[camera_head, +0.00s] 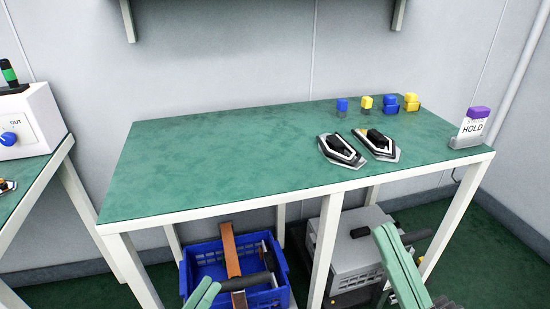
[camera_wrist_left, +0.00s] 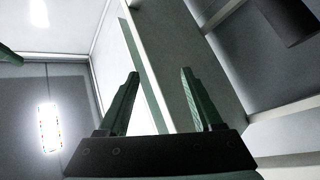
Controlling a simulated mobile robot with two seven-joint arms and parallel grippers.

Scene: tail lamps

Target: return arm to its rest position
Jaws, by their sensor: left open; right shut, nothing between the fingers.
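My right gripper (camera_head: 388,235) is at the lower right of the head view, below the table's front edge. Its green fingers are together and hold nothing. Two tail lamps (camera_head: 342,151) (camera_head: 378,145), dark with pale rims, lie side by side on the green table top (camera_head: 200,165). Both grippers are apart from them.
Blue and yellow blocks (camera_head: 366,102) stand at the table's back right, near a HOLD sign (camera_head: 471,128). Under the table are a blue crate (camera_head: 200,262) with long items and a grey case (camera_head: 350,250). A white box (camera_head: 35,120) stands left. The table's left half is clear.

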